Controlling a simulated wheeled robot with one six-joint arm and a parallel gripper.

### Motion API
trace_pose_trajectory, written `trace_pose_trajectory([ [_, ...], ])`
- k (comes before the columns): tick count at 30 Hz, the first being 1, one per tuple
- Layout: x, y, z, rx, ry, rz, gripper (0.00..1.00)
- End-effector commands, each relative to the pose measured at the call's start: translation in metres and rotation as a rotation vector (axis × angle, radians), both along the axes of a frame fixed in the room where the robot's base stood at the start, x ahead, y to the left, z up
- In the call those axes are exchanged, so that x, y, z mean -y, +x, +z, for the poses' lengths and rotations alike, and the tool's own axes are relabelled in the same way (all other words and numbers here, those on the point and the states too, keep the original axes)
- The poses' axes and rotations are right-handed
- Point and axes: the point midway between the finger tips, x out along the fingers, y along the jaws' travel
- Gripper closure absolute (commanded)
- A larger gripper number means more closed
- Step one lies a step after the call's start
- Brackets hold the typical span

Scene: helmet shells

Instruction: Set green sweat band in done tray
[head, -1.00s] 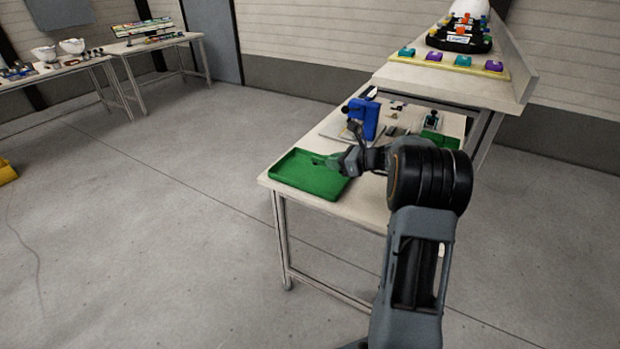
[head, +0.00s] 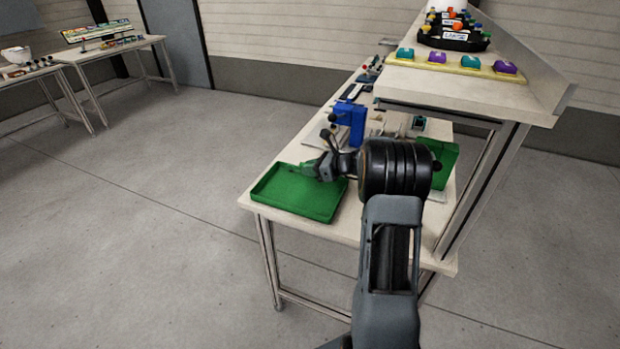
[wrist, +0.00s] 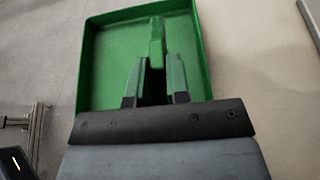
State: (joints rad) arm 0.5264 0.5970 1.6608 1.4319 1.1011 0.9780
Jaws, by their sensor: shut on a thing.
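The green tray (head: 268,183) lies on the near left corner of the workbench; its rim also shows in the wrist view (wrist: 88,60). My gripper (head: 312,169) is over the right part of this tray. In the wrist view my gripper (wrist: 155,75) is shut on a narrow green piece, the green sweat band (wrist: 157,45), which sticks out past the fingertips. The band is above the tray floor; whether it touches the tray I cannot tell. Its colour nearly matches the tray, and its lower part is hidden between the fingers.
A blue device (head: 349,121) stands on the bench behind my gripper. A second green tray or panel (head: 444,160) is to the right, partly behind my arm. A raised shelf (head: 470,92) with coloured blocks is at the right. Open floor lies left of the bench.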

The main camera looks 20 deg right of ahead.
Motion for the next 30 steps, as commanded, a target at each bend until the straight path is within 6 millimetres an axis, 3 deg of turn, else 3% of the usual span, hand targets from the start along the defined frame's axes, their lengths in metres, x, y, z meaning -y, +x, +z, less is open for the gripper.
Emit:
trace_pose_trajectory([
  [9,0.002,-0.001,-0.035,-0.002,0.001,-0.004,1.00],
  [21,0.002,-0.001,-0.040,0.000,0.000,-0.003,1.00],
  [22,0.002,-0.001,-0.039,0.000,0.000,-0.003,0.81],
  [30,0.002,-0.001,-0.038,0.000,0.000,-0.003,0.58],
])
